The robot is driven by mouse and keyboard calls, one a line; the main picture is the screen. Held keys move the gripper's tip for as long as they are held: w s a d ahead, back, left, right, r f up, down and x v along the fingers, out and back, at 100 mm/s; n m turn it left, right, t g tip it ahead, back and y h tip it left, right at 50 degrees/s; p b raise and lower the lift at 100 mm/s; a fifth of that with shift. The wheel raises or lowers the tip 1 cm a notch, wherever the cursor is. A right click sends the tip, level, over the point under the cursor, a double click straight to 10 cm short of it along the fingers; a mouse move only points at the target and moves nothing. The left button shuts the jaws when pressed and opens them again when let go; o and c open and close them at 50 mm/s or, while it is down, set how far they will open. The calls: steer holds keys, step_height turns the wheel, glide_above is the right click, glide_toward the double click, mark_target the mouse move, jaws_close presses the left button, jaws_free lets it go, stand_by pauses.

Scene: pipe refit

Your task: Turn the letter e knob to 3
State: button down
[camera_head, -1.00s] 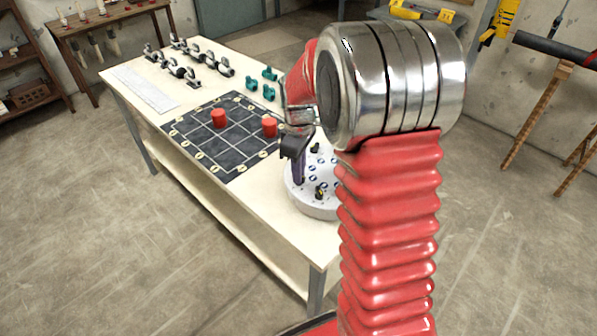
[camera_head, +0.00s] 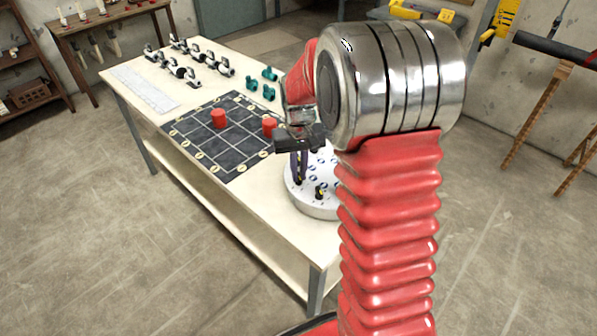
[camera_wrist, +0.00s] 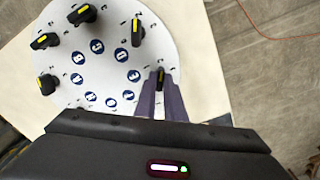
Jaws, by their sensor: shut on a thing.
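A round white panel (camera_head: 316,205) stands on the near right part of the table. In the wrist view the panel (camera_wrist: 62,30) carries blue letter discs in a ring and several black knobs with yellow pointer stripes. My gripper (camera_head: 299,180) reaches down to the panel. In the wrist view my gripper (camera_wrist: 161,84) is shut on one knob (camera_wrist: 161,75) at the right side of the panel, its fingers on both sides. The blue disc nearest this knob (camera_wrist: 134,76) is too small and turned to read surely. The small dial numbers are also unreadable.
Other knobs stand close by: one at the top right (camera_wrist: 137,33), one at the top (camera_wrist: 83,14), two at the left (camera_wrist: 45,41). Red cylinders (camera_head: 218,118) stand on the dark grid mat (camera_head: 215,150). Green parts (camera_head: 268,75) and pipe fittings (camera_head: 192,58) lie farther back.

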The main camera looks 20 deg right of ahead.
mark_target(299, 175)
steer(key=m, duration=0.5)
steer(key=shift+m, duration=0.3)
steer(key=m, duration=0.5)
steer(key=shift+m, duration=0.4)
steer(key=c, duration=1.8)
jaws_free()
steer(key=shift+c, duration=0.2)
step_height(299, 175, up, 14)
steer(key=shift+f, duration=0.15)
